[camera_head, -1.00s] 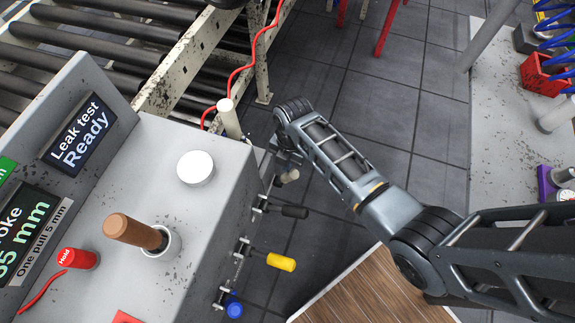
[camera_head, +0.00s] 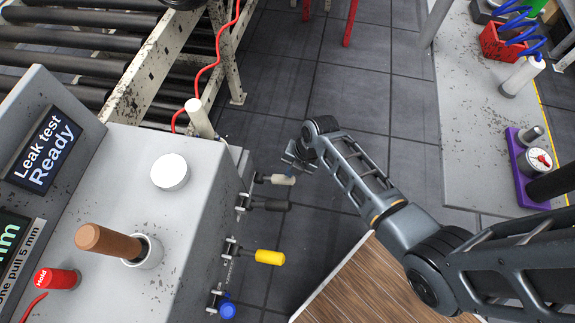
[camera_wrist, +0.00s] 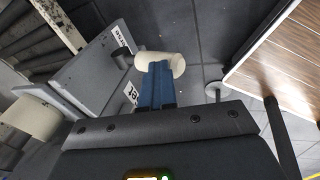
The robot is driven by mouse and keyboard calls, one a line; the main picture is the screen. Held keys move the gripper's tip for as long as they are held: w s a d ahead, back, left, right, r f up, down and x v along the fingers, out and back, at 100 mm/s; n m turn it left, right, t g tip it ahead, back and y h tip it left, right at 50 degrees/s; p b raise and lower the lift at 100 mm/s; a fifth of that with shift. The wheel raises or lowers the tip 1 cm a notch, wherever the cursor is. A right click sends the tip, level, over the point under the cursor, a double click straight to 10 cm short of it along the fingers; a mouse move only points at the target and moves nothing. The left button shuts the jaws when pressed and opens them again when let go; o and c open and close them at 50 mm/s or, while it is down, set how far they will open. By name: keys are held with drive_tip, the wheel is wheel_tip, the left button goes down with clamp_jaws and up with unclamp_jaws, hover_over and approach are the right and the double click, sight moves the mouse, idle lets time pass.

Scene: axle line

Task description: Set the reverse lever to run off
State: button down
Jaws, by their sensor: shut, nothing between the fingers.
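Several levers stick out of the console's side: a white one (camera_head: 283,180), a black one (camera_head: 277,205), a yellow one (camera_head: 270,257) and a blue one (camera_head: 227,311). My gripper (camera_head: 296,160) is just beyond the white lever's outer end, clear of the other handles. In the wrist view, its shut blue fingers (camera_wrist: 158,86) point at the white lever's pale knob (camera_wrist: 160,63), overlapping its lower edge. I cannot tell whether they touch it. Labels beside it are cut off by the view and the gripper.
The grey console (camera_head: 120,180) carries a white cap (camera_head: 170,172), a brown-handled stick (camera_head: 108,240), a red Hold button (camera_head: 55,279) and a "Leak test Ready" screen (camera_head: 44,155). A roller conveyor (camera_head: 90,50) lies behind. A wooden platform (camera_head: 370,285) is below my arm.

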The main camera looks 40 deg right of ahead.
drive_tip(key=shift+s+d+f, duration=0.2)
drive_tip(key=shift+s+f, duration=0.2)
drive_tip(key=shift+f, duration=0.05)
drive_tip(key=shift+s+f, duration=0.15)
drive_tip(key=shift+s, duration=0.05)
drive_tip(key=shift+d, duration=0.1)
drive_tip(key=w+v, duration=0.1)
drive_tip(key=v, duration=0.7)
drive_tip(key=shift+a+r, duration=0.25)
drive_tip(key=shift+r, duration=0.15)
